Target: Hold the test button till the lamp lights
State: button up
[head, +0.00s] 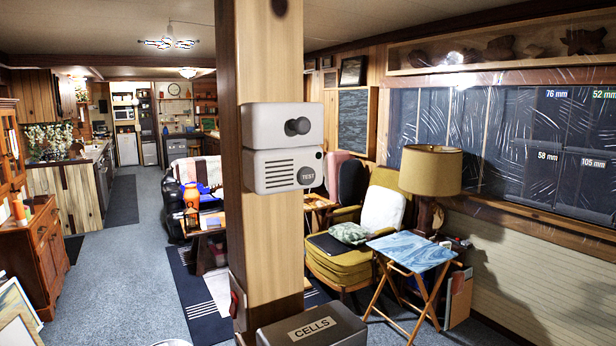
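A white alarm-like unit (282,150) is fixed to the wooden post in the head view. Its round grey button marked TEST (306,176) sits at the lower right of its front face, beside a slotted grille. A black knob-like part (298,126) sticks out of the upper half. A small dark round spot (319,155) shows at the unit's right edge; I cannot tell whether it is the lamp. No lit lamp shows on the unit. My gripper is not in view, and nothing touches the button.
The wooden post (262,250) stands in the middle. A dark grey box marked CELLS (312,328) is below the unit. A folding table (412,251), yellow armchair (350,262) and table lamp (430,172) stand to the right. Open carpet (125,270) lies to the left.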

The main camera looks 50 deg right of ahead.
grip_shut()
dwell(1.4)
